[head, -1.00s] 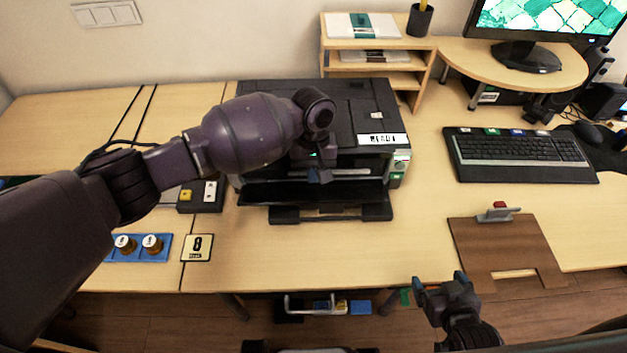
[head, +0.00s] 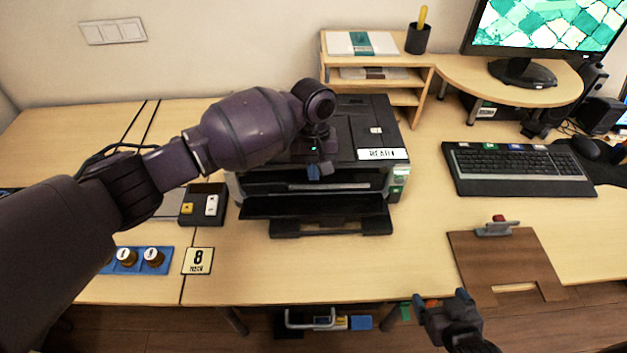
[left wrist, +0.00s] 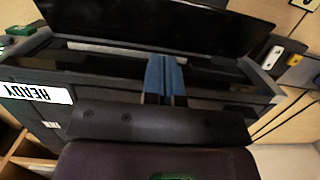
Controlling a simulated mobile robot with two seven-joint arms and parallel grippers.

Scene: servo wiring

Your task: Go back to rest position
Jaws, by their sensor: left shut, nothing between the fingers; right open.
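My left arm reaches in from the left, and my left gripper (head: 316,172) hangs over the front part of the black printer (head: 372,118). The left gripper is shut and empty; its blue fingertips (left wrist: 164,75) lie together in the left wrist view, above the printer (left wrist: 85,62). I cannot tell from these views whether they touch the printer. My right gripper (head: 441,302) is open and empty, in front of the desk's front edge at the bottom right.
A clipboard (head: 480,262) lies on the desk near the right gripper. A keyboard (head: 520,168) and monitor (head: 545,30) stand right. A switch box (head: 203,204), blue tray with knobs (head: 112,266) and "8" card (head: 198,261) lie left. Desk in front of the printer is clear.

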